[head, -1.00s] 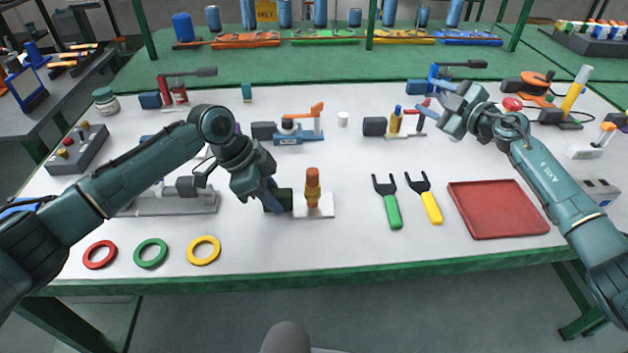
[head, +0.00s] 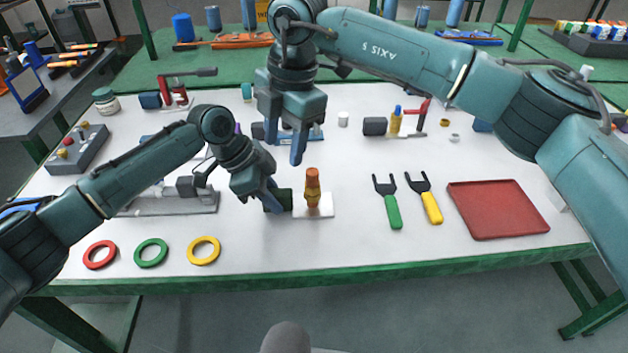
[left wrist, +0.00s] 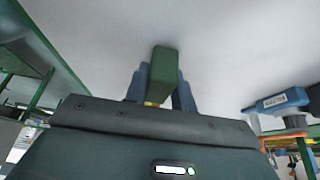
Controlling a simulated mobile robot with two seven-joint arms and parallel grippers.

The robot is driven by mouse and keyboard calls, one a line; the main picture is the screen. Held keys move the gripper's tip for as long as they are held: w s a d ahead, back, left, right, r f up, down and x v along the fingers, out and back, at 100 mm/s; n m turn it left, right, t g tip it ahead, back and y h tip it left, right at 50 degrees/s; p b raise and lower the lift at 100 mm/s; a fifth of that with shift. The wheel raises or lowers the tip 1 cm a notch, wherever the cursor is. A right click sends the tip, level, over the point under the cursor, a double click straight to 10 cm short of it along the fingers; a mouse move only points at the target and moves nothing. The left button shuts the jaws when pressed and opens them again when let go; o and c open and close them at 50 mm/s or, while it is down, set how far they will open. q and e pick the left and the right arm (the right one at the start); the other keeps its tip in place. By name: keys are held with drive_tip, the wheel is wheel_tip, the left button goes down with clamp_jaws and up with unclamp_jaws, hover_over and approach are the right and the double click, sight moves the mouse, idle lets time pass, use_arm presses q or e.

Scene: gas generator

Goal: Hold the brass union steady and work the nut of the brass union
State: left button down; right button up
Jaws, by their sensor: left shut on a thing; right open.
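The brass union (head: 312,188) stands upright on a small white base plate (head: 325,210) near the middle of the table; it is orange-brown. A dark green block (head: 285,199) adjoins the plate's left side and shows between the fingers in the left wrist view (left wrist: 164,74). My left gripper (head: 272,203) is shut on this block from the left. A small yellow bit shows below the block in the wrist view; I cannot tell what it is. My right gripper (head: 284,148) is open and empty, fingers down, up and to the left of the union, apart from it.
Green (head: 392,205) and yellow (head: 429,203) forked tools and a red tray (head: 497,208) lie to the right. Red (head: 100,254), green (head: 151,253) and yellow (head: 204,250) rings lie at front left. A blue valve assembly behind is partly hidden by my right gripper. The table's front middle is clear.

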sight(313, 171)
drive_tip(key=shift+m+h, duration=0.9)
drive_tip(key=d, duration=0.1)
drive_tip(key=w+d+f, duration=0.1)
drive_tip(key=d, duration=0.1)
drive_tip(key=d+f, duration=0.1)
drive_tip(key=shift+w+d, duration=0.3)
drive_tip(key=shift+d, duration=0.05)
drive_tip(key=shift+f, duration=4.45)
drive_tip(key=c, duration=0.8)
drive_tip(key=shift+c, duration=0.2)
